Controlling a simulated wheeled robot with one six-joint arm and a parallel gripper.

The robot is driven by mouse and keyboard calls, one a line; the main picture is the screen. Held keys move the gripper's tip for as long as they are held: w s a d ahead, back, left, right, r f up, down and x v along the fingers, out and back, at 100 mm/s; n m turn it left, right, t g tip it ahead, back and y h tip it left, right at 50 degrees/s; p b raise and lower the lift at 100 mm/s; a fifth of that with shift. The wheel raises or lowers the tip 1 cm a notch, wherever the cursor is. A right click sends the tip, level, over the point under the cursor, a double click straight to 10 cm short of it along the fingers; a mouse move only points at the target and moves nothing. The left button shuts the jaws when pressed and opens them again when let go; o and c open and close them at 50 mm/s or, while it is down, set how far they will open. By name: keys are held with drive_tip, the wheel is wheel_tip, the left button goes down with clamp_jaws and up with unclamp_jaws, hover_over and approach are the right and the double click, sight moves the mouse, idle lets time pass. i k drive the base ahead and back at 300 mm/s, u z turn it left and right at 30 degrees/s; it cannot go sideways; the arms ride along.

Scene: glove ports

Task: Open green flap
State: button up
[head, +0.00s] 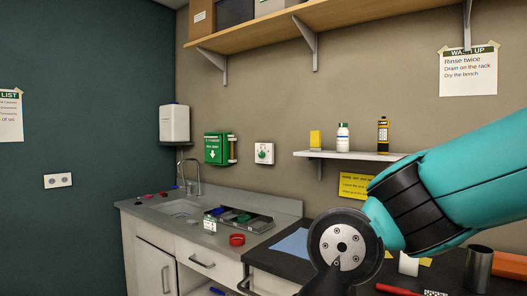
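A green panel (214,148) with white markings and a down arrow is on the back wall, above the right part of the sink counter. It looks like the green flap and appears closed, lying flat against the wall. My gripper's fingers are not visible; the wrist runs off the bottom edge. Nothing of my arm touches the panel.
A white box (264,153) with a green round mark is right of the panel. A white dispenser (174,123) hangs left. A shelf (345,155) holds bottles. The wall before the panel is clear.

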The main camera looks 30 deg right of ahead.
sight(213, 143)
drive_tip(key=u, duration=0.05)
drive_tip(key=i, duration=0.55)
drive_tip(key=u, duration=0.9)
drive_tip(key=i, duration=3.35)
drive_tip(key=z, duration=1.15)
drive_tip(key=i, duration=0.85)
drive_tip(key=z, duration=1)
